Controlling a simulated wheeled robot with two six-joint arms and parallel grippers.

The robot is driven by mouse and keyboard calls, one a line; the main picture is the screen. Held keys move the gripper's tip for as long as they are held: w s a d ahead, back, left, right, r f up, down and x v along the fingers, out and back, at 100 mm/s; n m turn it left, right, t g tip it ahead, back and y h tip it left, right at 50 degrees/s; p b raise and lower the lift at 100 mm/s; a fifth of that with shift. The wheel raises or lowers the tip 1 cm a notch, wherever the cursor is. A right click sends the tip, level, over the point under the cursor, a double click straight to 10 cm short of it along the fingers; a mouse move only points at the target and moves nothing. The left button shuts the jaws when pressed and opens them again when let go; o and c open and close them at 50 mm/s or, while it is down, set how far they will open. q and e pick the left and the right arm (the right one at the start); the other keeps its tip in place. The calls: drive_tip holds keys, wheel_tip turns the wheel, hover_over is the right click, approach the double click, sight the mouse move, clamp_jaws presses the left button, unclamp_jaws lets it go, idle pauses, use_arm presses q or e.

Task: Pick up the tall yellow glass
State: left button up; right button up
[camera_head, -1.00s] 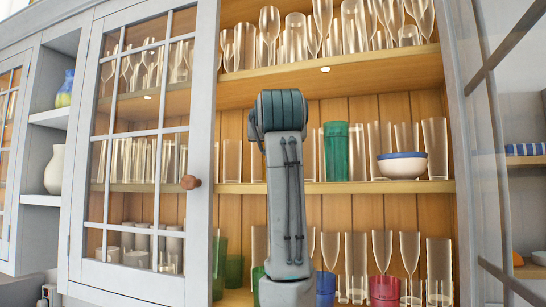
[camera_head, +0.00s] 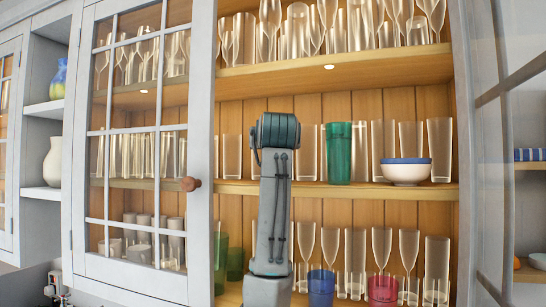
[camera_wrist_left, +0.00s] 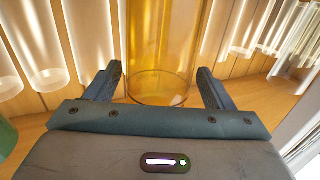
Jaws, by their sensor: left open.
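The tall yellow glass (camera_wrist_left: 160,45) stands upright in the left wrist view, clear amber with a round base. My left gripper (camera_wrist_left: 158,86) is open, with one finger on each side of the glass near its lower part. I see no clear grip on it, and cannot tell whether either finger touches it. In the head view my left arm rises in front of the cabinet's middle and hides the yellow glass and the gripper. My right gripper is not in view.
Clear glasses (camera_wrist_left: 32,45) stand close on both sides in the wrist view. The head view shows a green glass (camera_head: 338,155), a blue-rimmed bowl (camera_head: 406,172), blue (camera_head: 321,286) and red (camera_head: 382,288) cups, and a glazed door (camera_head: 140,150) at left.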

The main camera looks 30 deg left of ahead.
use_arm(q)
drive_tip(key=shift+d, duration=0.2)
drive_tip(key=c, duration=0.9)
drive_tip(key=shift+a, duration=0.1)
drive_tip(key=c, duration=0.3)
drive_tip(key=shift+r, duration=0.15)
